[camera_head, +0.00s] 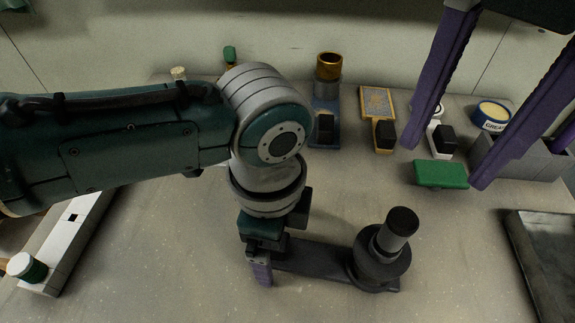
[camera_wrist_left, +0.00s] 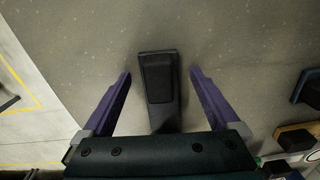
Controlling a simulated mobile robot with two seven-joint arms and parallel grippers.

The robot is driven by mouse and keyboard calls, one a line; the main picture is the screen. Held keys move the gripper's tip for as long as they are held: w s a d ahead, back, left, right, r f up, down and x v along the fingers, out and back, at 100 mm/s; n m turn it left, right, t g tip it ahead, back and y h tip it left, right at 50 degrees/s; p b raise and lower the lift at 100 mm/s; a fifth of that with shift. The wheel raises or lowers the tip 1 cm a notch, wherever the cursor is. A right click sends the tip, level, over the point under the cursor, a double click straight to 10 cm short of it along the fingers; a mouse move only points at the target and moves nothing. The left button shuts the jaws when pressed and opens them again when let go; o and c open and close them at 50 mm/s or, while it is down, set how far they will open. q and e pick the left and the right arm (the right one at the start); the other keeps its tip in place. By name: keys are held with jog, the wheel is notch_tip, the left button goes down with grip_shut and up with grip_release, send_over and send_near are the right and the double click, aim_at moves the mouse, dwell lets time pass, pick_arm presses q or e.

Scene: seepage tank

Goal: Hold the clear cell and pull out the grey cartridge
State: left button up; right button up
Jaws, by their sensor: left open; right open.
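A dark base with a long flat handle (camera_head: 315,257) lies at the front middle of the bench. At its right end a round dark collar (camera_head: 378,268) carries an upright grey cylinder with a black cap (camera_head: 397,232), which looks like the grey cartridge. I cannot make out a clear wall around it. My left gripper (camera_head: 262,270) is open at the handle's left end. In the left wrist view the dark handle end (camera_wrist_left: 158,85) sits between its open fingers (camera_wrist_left: 160,73), with gaps on both sides. My right gripper (camera_head: 444,166) is open and empty, above the bench at the right.
A blue-based piece with an amber-ringed cylinder (camera_head: 328,66) stands at the back. A yellow-based piece (camera_head: 378,105), a green block (camera_head: 441,174), a grey box (camera_head: 520,158) and a blue tub (camera_head: 492,116) are to its right. A dark tray (camera_head: 545,250) lies at the right edge.

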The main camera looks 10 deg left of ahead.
pick_arm(q)
grip_shut()
dwell(0.8)
dwell(0.9)
